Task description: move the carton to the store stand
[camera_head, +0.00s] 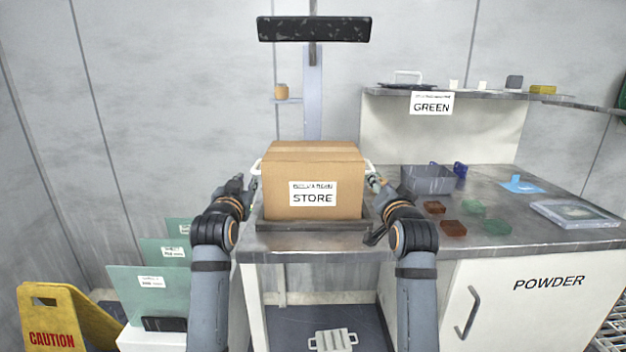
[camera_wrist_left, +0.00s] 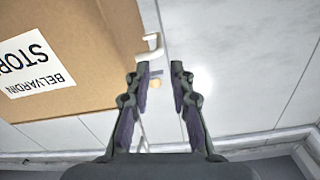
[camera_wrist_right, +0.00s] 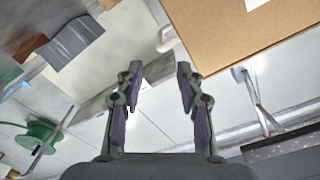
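The brown carton (camera_head: 312,165) carries a white label reading STORE and has a white handle on each side. It sits upright in a dark tray (camera_head: 300,241) at the left end of the grey counter. My left gripper (camera_head: 250,182) is beside the carton's left side, with its fingers apart; in the left wrist view the carton (camera_wrist_left: 70,45) and its white handle (camera_wrist_left: 152,46) are just beyond the left fingertip. My right gripper (camera_head: 371,184) is beside the right side, fingers apart; the carton (camera_wrist_right: 240,30) is ahead of it in the right wrist view. I cannot identify the store stand.
A grey bin (camera_head: 428,180), brown blocks (camera_head: 453,228) and a clear tray (camera_head: 574,214) stand on the counter to the right. A shelf marked GREEN (camera_head: 431,104) is behind. A yellow caution sign (camera_head: 58,318) and green panels (camera_head: 150,290) are at lower left.

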